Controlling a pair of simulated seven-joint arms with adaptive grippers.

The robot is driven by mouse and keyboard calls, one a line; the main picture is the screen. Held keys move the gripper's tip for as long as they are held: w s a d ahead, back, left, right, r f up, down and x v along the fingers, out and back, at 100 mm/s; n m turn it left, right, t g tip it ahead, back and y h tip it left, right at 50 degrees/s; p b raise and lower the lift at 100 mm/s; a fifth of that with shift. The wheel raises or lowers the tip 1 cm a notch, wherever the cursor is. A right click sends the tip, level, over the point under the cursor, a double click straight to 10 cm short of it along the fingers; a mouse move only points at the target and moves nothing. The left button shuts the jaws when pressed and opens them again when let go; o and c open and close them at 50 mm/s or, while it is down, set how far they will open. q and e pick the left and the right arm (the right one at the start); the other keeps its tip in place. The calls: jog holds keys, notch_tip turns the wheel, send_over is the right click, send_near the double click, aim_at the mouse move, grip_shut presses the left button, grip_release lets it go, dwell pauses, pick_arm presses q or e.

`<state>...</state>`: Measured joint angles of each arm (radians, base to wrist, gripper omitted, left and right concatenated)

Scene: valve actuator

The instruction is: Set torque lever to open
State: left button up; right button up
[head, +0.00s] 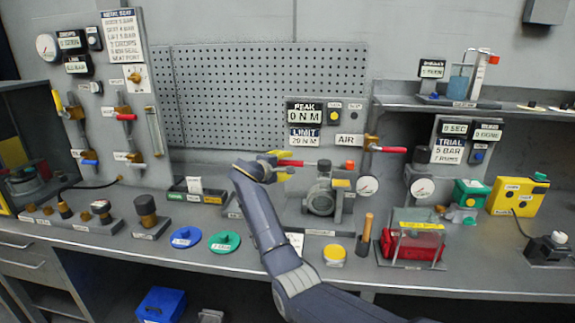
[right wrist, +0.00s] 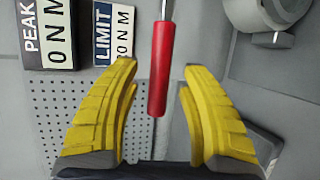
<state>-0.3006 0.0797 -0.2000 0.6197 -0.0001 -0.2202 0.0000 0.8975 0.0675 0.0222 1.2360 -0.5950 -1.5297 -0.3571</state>
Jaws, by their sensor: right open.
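The torque lever has a red handle (head: 290,163) and a thin metal shaft that runs right to the grey valve actuator (head: 321,196) on the bench. My right gripper (head: 278,167) is at the left end of the red handle, fingers open. In the right wrist view the red handle (right wrist: 160,70) lies between the two yellow fingers (right wrist: 160,115), with a gap on each side and no contact visible. My left gripper is not in view.
The peak display (head: 304,112) reads 0 N M, with a limit display (head: 304,138) below it. A second red-handled lever (head: 388,149) is to the right, near the AIR label. Blue (head: 186,237) and green (head: 224,241) discs lie on the bench left of my right arm.

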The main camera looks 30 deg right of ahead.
jog(key=shift+x, duration=0.85)
jog(key=shift+c, duration=0.5)
grip_shut()
jog(key=shift+a, duration=0.1)
